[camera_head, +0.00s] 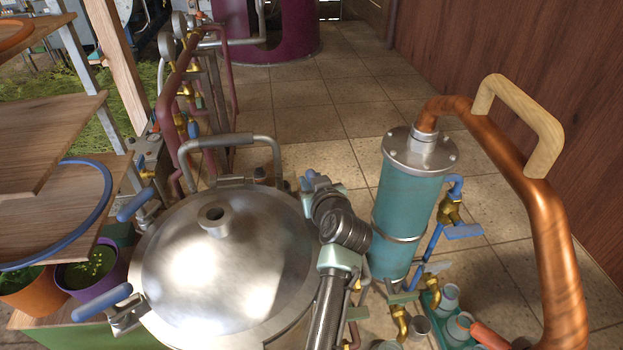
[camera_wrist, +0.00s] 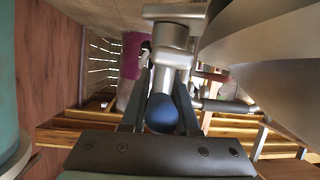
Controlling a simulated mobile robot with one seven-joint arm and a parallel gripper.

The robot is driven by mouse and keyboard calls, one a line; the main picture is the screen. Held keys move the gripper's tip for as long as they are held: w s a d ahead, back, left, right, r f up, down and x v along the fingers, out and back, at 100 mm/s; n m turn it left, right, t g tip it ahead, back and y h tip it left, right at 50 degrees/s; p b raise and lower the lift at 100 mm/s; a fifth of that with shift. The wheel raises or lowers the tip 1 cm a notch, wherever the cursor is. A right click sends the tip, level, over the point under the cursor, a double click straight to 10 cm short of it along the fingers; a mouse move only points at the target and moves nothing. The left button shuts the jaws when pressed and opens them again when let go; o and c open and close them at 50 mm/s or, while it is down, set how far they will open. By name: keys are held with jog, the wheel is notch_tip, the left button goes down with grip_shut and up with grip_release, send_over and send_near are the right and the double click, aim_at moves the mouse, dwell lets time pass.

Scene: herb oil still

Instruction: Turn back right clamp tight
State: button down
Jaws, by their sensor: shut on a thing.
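The still's round metal lid (camera_head: 200,285) fills the lower middle of the head view, and its grey edge shows at upper right in the wrist view (camera_wrist: 270,50). The back right clamp has a blue handle (camera_head: 316,180) beside the lid's right rear edge. In the wrist view the handle's rounded blue end (camera_wrist: 161,113) and the metal clamp part beyond it (camera_wrist: 172,45) lie between my fingers. My gripper (camera_wrist: 160,95) is shut on this handle. My wrist hides most of the clamp in the head view, so its tightness cannot be told.
Two more blue-handled clamps, at back left (camera_head: 138,203) and front left (camera_head: 102,303), stand out from the lid's left side. A teal condenser (camera_head: 405,215) and a thick copper pipe (camera_head: 545,230) stand close on the right. Wooden shelves (camera_head: 45,140) are at left.

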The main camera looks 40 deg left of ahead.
jog(key=c, duration=0.7)
grip_release()
jog(key=shift+r, duration=0.1)
notch_tip(320, 180, up, 10)
jog(key=shift+f+b, duration=0.1)
jog(key=shift+b, duration=0.8)
